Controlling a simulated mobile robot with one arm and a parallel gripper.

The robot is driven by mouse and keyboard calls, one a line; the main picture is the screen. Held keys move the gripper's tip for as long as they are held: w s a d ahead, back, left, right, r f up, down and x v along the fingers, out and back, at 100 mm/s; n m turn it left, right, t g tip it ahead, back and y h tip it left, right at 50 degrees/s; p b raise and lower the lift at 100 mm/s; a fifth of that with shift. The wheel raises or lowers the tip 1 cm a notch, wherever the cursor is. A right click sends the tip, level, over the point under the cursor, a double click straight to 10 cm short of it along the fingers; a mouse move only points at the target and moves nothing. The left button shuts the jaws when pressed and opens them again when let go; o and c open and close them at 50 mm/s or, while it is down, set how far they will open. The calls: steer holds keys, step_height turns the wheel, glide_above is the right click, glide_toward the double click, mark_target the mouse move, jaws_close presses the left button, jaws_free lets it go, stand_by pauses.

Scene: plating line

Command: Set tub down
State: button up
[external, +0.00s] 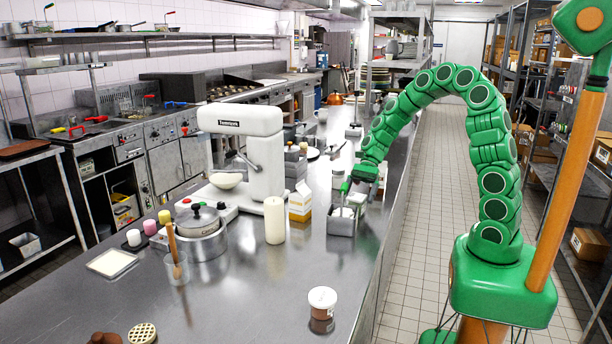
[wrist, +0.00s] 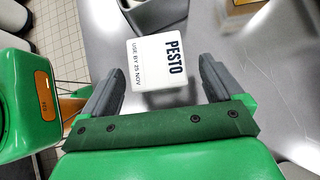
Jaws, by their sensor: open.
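A white square tub with a lid labelled PESTO (wrist: 150,75) shows in the wrist view between the tips of my gripper (wrist: 163,72). The gripper's two dark grey fingers are open, with a gap between the tub and each finger. In the external view my gripper (external: 352,188) points down over the steel counter (external: 290,262), close to a small steel pan (external: 342,225). A white shape under the gripper there is probably the tub, partly hidden. I cannot tell exactly how its base rests.
A carton (external: 300,203) and a white candle-like cylinder (external: 275,220) stand left of the pan. A white stand mixer (external: 262,150) is farther left. A small round tub with a white lid (external: 322,297) stands at the front. The counter between is clear.

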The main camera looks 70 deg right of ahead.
mark_target(355, 197)
steer(key=x, duration=0.5)
steer(key=shift+s+a+r, duration=0.1)
steer(key=shift+s+a, duration=0.05)
steer(key=c, duration=1.3)
steer(key=shift+r, duration=0.1)
steer(key=shift+r, duration=0.1)
steer(key=shift+r, duration=0.3)
step_height(355, 197, up, 2)
steer(key=shift+r, duration=0.1)
steer(key=s+r, duration=0.3)
steer(key=s, duration=0.1)
steer(key=s+r, duration=0.3)
steer(key=s, duration=0.2)
steer(key=s+r, duration=0.4)
steer(key=s, duration=0.1)
steer(key=shift+a, duration=0.25)
